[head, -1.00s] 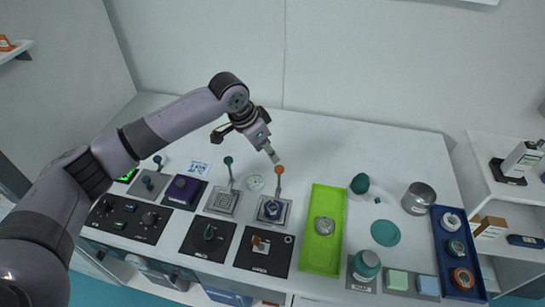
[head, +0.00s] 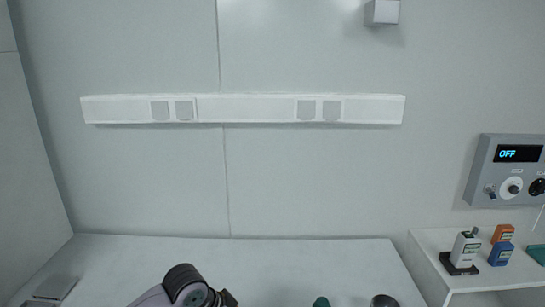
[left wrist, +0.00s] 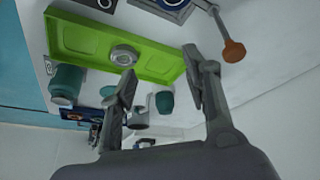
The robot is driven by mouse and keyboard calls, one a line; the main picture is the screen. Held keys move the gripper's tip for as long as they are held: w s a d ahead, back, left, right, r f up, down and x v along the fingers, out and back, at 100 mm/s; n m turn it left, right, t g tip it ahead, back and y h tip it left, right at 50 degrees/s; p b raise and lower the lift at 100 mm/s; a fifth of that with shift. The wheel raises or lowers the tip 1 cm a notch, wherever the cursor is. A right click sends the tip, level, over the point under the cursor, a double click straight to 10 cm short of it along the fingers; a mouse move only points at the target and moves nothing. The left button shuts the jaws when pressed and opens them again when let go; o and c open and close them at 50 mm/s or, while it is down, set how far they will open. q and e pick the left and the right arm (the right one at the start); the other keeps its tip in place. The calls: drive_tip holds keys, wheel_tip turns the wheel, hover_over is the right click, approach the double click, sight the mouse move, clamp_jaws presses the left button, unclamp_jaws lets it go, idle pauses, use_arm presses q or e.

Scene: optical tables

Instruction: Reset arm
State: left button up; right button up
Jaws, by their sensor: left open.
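My left arm's upper joint shows at the bottom of the head view, but its gripper is out of that frame. In the left wrist view my left gripper (left wrist: 160,88) is open, with its two fingers apart and nothing between them. Beyond the fingers lie a green tray (left wrist: 75,38) with a round metal piece (left wrist: 123,56) in it, and a lever with an orange knob (left wrist: 234,51) to the right. The fingers overlap the tray in the picture; I cannot tell how far apart they are from it. My right gripper is in neither view.
In the head view the bare back of the table (head: 250,262) is clear. A white shelf (head: 440,240) at right holds small devices, and a control box (head: 508,170) reading OFF hangs above it.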

use_arm(q)
drive_tip(key=s+d+f+n+t, duration=0.15)
drive_tip(key=s+f, duration=0.35)
drive_tip(key=s, duration=0.8)
drive_tip(key=s+a+f+n+y, duration=0.2)
drive_tip(key=s+a+n+y, duration=0.3)
drive_tip(key=s+a, duration=0.85)
wheel_tip(320, 180, down, 29)
drive_tip(key=s+n+g+h+b, duration=0.1)
drive_tip(key=s+g+b, duration=0.1)
drive_tip(key=b, duration=0.1)
drive_tip(key=s+a+f+g+b, duration=0.1)
drive_tip(key=s+a+f+b, duration=0.1)
drive_tip(key=s+f, duration=1.4)
wheel_tip(320, 180, down, 4)
drive_tip(key=shift+s+a+b, duration=0.25)
drive_tip(key=shift+s+b, duration=0.15)
drive_tip(key=shift+b, duration=0.25)
drive_tip(key=shift+f, duration=0.1)
